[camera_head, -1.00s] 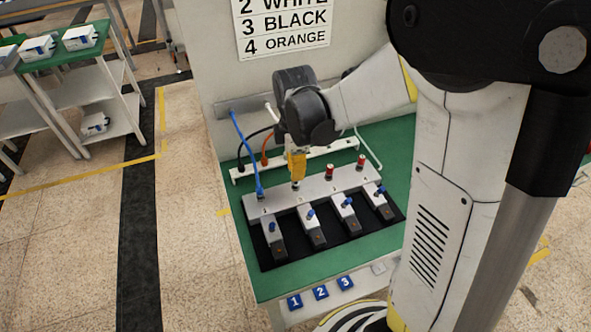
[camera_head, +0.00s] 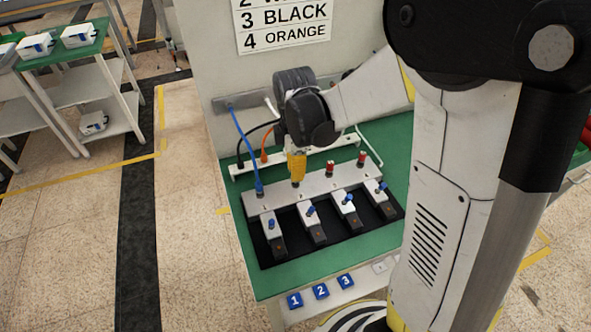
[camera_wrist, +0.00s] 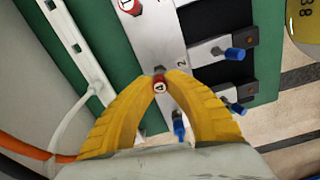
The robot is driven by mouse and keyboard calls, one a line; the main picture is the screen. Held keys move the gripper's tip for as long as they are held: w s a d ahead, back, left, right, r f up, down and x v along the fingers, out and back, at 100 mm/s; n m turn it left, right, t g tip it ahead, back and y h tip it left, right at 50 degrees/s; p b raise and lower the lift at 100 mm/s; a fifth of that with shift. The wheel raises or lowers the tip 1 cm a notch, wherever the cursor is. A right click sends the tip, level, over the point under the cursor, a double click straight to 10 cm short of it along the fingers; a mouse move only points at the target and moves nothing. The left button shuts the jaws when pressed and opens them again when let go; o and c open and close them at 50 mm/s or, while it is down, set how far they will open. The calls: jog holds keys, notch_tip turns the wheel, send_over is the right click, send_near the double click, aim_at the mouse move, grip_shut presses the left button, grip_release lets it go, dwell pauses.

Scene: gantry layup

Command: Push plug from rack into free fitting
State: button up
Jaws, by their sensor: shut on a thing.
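My gripper (camera_head: 297,181) points down over the second position of the grey fitting bar (camera_head: 314,190). In the wrist view its yellow fingers (camera_wrist: 161,78) are shut around a small red piece with a round white mark (camera_wrist: 160,87), taken as the plug. The fingers hide most of it, and I cannot tell how deep it sits in the fitting. A blue cable plug (camera_head: 259,189) stands in the leftmost fitting. Red-topped pieces stand in the third (camera_head: 330,167) and fourth (camera_head: 361,160) fittings. The white rack (camera_head: 237,170) lies behind the bar.
Black (camera_head: 240,160) and orange (camera_head: 264,155) cables rise from the rack. A white cable (camera_wrist: 85,97) ends at it too. Blue levers (camera_head: 311,211) stand in front of the bar. The green bench top (camera_head: 285,280) is clear at the front; number tiles (camera_head: 320,291) hang below it.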

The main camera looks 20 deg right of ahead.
jog(key=shift+f+b, duration=0.4)
jog(key=shift+f, duration=0.2)
jog(key=o, duration=0.8)
jog(key=shift+r, duration=0.1)
notch_tip(320, 180, up, 12)
jog(key=s+m+t, duration=0.2)
jog(key=s+m, duration=0.2)
jog(key=m, duration=0.1)
jog(key=s+r+m+t, duration=0.1)
jog(key=s+m+t, duration=0.1)
jog(key=s+m, duration=0.2)
jog(key=s+r+m+t, duration=0.1)
jog(key=s+m+t, duration=0.2)
jog(key=m, duration=0.4)
jog(key=shift+s, duration=0.85)
